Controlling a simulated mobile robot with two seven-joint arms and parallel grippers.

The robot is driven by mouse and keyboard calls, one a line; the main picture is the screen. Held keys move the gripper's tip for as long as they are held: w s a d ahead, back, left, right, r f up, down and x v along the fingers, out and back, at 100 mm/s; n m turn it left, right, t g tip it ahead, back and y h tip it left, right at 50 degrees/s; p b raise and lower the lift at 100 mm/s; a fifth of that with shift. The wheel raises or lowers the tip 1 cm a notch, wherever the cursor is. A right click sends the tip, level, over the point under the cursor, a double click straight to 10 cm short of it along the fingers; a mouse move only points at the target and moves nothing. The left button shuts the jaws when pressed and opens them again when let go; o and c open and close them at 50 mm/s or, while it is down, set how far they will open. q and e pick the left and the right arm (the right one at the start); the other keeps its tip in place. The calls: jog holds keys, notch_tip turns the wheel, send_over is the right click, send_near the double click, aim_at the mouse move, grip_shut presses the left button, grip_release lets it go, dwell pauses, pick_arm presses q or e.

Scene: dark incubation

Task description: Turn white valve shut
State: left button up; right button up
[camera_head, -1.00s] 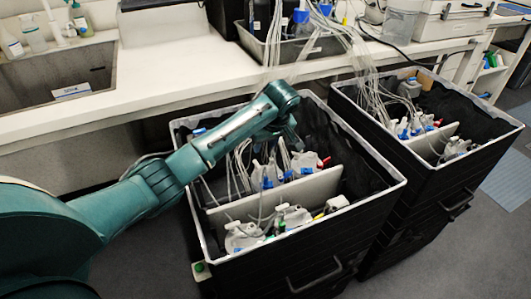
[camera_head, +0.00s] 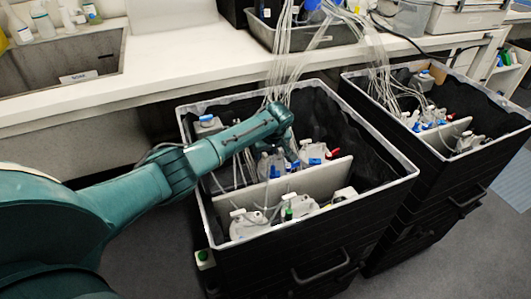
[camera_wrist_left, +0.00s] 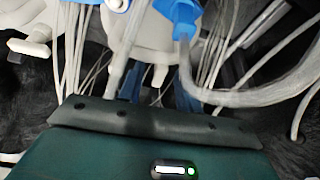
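My left gripper (camera_head: 291,152) points down into the back compartment of the near black bin, among bottles and tubes. Its fingers are mostly hidden in the head view. In the left wrist view, dark bluish finger parts (camera_wrist_left: 160,92) show beyond the wrist housing, but their gap is unclear. A white T-shaped valve piece (camera_wrist_left: 28,48) shows at the left of that view. A blue fitting (camera_wrist_left: 180,16) with a clear tube sits at top centre, before a whitish bottle (camera_wrist_left: 150,32). I cannot tell which piece is the task's white valve. My right gripper is not in view.
The near bin (camera_head: 395,186) has a white divider (camera_head: 325,175) with bottles on both sides. Many clear tubes (camera_head: 283,60) hang down into it from the bench (camera_head: 175,78). A second black bin (camera_head: 352,82) stands to the right. A sink (camera_head: 60,70) is at the left.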

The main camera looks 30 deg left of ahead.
pick_arm(q)
grip_shut()
dwell(0.3)
